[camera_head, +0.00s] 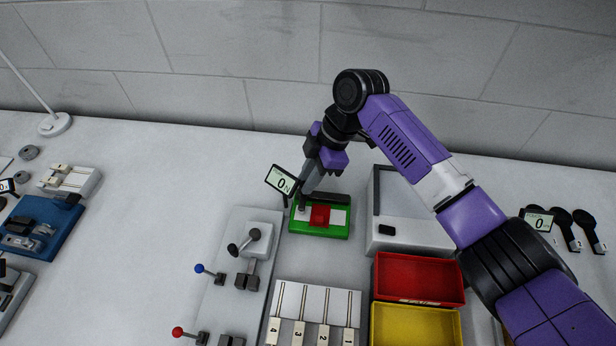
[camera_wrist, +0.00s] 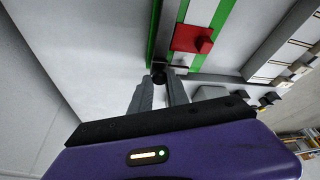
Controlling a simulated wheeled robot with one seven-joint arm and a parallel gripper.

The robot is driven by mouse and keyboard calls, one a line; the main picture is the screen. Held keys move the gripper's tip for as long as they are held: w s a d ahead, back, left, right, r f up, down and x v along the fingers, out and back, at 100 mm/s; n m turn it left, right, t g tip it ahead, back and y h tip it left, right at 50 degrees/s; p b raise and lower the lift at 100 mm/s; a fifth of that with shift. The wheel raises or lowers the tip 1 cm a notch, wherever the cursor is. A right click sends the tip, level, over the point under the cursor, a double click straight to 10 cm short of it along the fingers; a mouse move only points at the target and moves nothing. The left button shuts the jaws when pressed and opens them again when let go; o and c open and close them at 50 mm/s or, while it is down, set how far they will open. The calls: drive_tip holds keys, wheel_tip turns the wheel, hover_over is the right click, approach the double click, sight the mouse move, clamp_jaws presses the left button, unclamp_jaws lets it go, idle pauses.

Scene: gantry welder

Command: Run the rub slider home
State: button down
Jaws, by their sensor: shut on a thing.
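The rub fixture is a green base (camera_head: 320,232) with a white strip and a red block (camera_head: 320,215) at its middle. In the wrist view the green base (camera_wrist: 219,20) runs away at the top, with the red block (camera_wrist: 190,39) raised on its white strip. My gripper (camera_head: 302,205) reaches down at the left end of the base. In the wrist view my gripper (camera_wrist: 160,80) is shut on a small dark knob (camera_wrist: 158,73), which looks like the slider's handle, beside the strip and apart from the red block. The fingers partly hide the knob.
A small display (camera_head: 282,181) reading 0 stands just left of the fixture. A grey-white box (camera_head: 405,232) stands close on the right, with red (camera_head: 418,301) and yellow bins in front of it. A lever panel (camera_head: 215,300) lies front left.

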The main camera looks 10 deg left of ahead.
hover_over(348, 197)
drive_tip(key=shift+a+p, duration=0.1)
drive_tip(key=shift+p, duration=0.3)
drive_tip(key=c, duration=1.3)
unclamp_jaws()
drive_tip(key=shift+o, duration=0.2)
drive_tip(key=b+v, duration=0.1)
drive_tip(key=v, duration=0.7)
drive_tip(key=shift+f, duration=0.1)
